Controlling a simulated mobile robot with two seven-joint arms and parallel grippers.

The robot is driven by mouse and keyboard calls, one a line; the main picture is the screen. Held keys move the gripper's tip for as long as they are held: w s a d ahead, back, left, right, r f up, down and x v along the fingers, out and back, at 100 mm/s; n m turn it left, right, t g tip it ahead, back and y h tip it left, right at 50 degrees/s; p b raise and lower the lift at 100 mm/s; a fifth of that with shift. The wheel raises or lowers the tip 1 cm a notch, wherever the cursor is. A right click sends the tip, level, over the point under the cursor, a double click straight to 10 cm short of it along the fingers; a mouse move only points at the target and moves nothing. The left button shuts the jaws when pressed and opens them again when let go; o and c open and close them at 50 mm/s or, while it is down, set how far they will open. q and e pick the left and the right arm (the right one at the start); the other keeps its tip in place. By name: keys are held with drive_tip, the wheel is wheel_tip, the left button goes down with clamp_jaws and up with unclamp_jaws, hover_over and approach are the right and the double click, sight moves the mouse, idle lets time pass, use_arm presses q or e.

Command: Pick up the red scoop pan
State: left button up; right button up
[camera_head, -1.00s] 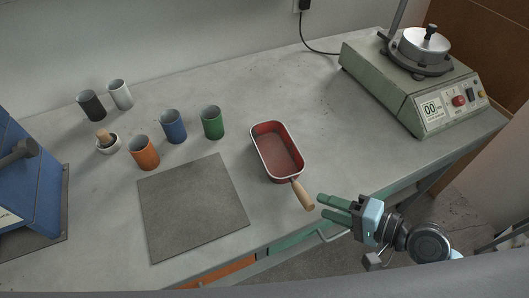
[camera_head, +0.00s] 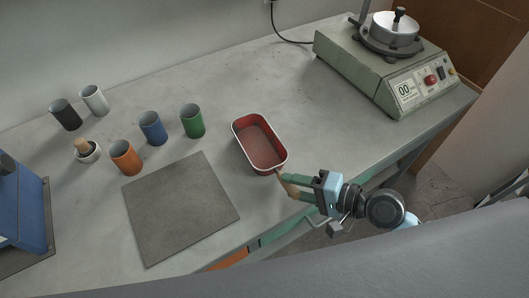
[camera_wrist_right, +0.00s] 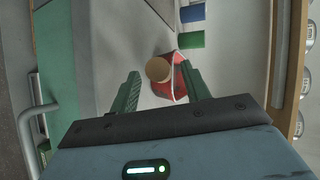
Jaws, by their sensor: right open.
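The red scoop pan (camera_head: 259,148) is a rectangular pan with a pale rim, lying on the concrete bench. Its wooden handle (camera_head: 290,187) points toward the bench's front edge. My right gripper (camera_head: 285,184) is at the handle, its green fingers covering part of it. In the right wrist view the open fingers (camera_wrist_right: 157,85) stand on either side of the round handle end (camera_wrist_right: 158,69), with gaps beside it. The red pan (camera_wrist_right: 177,82) shows behind the handle there. My left gripper is not in view.
Orange (camera_head: 126,157), blue (camera_head: 152,128) and green (camera_head: 192,121) cups stand left of the pan, with black and white cups behind. A dark square mat (camera_head: 180,210) lies in front of them. A green machine (camera_head: 385,75) stands at the back right.

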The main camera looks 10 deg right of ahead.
drive_tip(key=shift+x, duration=1.9)
drive_tip(key=shift+r, duration=0.15)
drive_tip(key=shift+c, duration=0.5)
clamp_jaws()
